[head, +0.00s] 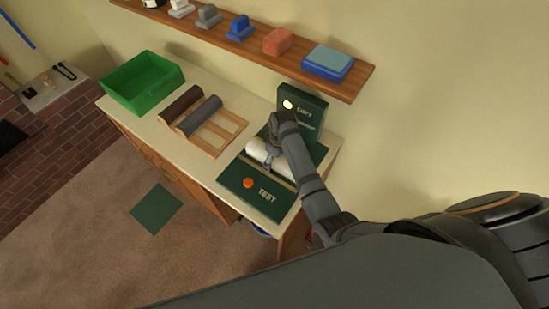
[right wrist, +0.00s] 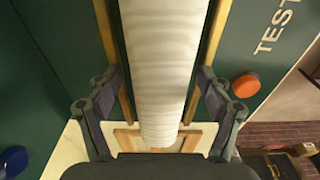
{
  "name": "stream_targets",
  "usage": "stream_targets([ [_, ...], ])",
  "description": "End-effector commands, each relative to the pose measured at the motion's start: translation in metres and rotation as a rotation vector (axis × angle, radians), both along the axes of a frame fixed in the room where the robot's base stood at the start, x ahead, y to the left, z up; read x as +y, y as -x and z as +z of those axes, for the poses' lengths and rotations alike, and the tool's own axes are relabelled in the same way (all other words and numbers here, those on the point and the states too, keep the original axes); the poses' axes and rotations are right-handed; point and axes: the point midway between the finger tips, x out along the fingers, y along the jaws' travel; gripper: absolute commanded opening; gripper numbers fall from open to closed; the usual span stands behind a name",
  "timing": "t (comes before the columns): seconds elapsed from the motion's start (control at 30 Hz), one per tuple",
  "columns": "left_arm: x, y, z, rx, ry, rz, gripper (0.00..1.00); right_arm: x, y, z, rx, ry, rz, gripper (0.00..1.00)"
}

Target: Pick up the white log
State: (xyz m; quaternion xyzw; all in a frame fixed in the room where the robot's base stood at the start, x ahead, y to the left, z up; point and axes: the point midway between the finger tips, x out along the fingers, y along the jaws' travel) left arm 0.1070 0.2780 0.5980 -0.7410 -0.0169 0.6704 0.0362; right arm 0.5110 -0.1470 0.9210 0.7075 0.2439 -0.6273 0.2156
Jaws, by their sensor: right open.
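The white log (head: 262,157) lies on the green test station (head: 232,179) on the counter, between wooden strips. It also fills the middle of the right wrist view (right wrist: 163,55). My right gripper (head: 270,154) is over the log in the head view, covering part of it. In the right wrist view my right gripper (right wrist: 157,95) is open, with one finger on each side of the log. I cannot tell whether the fingers touch it. My left gripper is not in view.
A wooden rack (head: 225,131) holding a brown log (head: 181,104) and a dark grey log (head: 199,116) stands left of the station. A green bin (head: 141,83) is at the counter's far left. The station has an orange button (head: 248,183) and an upright panel (head: 310,112). A wall shelf (head: 345,86) runs above.

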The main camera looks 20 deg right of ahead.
Motion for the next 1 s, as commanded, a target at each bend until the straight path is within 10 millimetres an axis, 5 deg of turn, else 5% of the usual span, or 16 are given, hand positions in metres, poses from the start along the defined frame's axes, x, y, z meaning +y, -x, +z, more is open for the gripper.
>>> stream_targets([
  [0.1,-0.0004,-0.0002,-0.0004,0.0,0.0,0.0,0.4,0.0,-0.0001,0.0001,0.0,0.0,0.0,0.78],
  [0.7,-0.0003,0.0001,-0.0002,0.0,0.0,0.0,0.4,0.0,-0.0006,0.0012,-0.002,0.0,0.0,0.0],
  [1.0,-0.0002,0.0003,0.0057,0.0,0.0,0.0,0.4,-0.0002,-0.0012,0.0072,-0.002,-0.001,-0.001,0.0],
])
